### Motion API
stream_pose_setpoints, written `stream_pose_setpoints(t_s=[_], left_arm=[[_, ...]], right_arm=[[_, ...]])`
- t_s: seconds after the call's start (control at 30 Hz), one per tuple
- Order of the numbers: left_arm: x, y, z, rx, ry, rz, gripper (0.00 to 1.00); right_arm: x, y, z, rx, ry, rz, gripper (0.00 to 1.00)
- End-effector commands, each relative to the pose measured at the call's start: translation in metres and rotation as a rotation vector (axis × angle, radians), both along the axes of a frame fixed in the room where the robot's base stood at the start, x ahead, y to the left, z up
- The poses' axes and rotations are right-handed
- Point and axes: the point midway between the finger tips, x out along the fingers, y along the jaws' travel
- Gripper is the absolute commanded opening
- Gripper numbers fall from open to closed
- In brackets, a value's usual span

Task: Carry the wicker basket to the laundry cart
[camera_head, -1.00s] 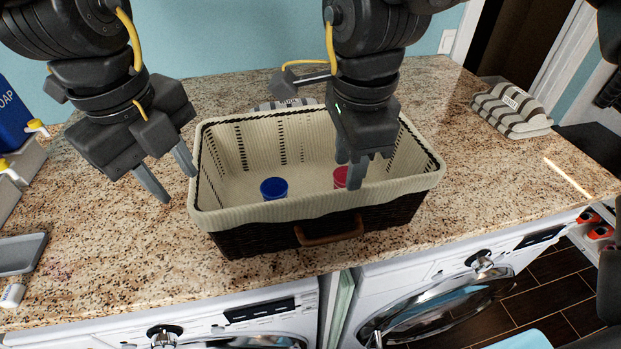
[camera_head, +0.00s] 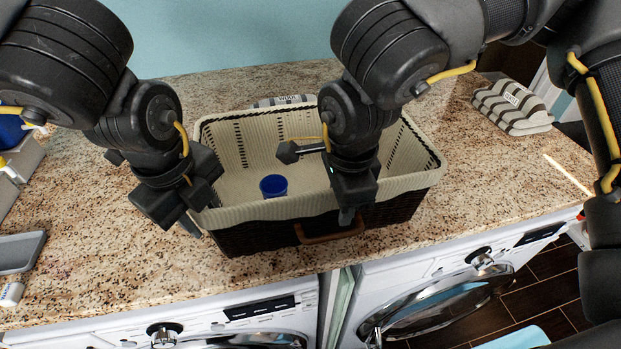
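The wicker basket (camera_head: 270,238) stands upright on the granite counter. It is dark brown with a cream liner folded over its rim and a brown front handle (camera_head: 318,237). A blue round item (camera_head: 273,186) lies inside it. My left gripper (camera_head: 198,218) is at the basket's left side, close to the rim; I cannot tell whether it touches or how wide its fingers are. My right gripper (camera_head: 347,216) points down over the front rim, just above the handle's right end. Its fingers are seen edge-on, so their opening is unclear. I see no laundry cart.
Striped folded towels (camera_head: 512,106) lie on the counter at the right. A grey tray (camera_head: 20,252) and a small white item (camera_head: 11,294) are at the left. Two white front-loading machines (camera_head: 455,290) stand under the counter edge.

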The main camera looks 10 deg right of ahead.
Motion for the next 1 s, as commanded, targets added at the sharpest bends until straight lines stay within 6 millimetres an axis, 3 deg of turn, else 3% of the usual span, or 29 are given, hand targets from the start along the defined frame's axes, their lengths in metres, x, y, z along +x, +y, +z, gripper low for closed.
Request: stream_pose_setpoints(t_s=[0.3, 0.57, 1.0], left_arm=[[0.0, -0.0002, -0.0013, 0.0, 0.0, 0.0, 0.31], [0.0, -0.0002, -0.0011, -0.001, -0.001, 0.0, 0.0], [0.0002, -0.0002, -0.0004, -0.001, -0.001, 0.0, 0.0]], right_arm=[[0.0001, 0.0001, -0.0013, 0.0, 0.0, 0.0, 0.34], [0.0002, 0.0001, -0.0011, 0.0, 0.0, 0.0, 0.0], [0.0005, 0.0002, -0.0004, 0.0, -0.002, -0.001, 0.0]])
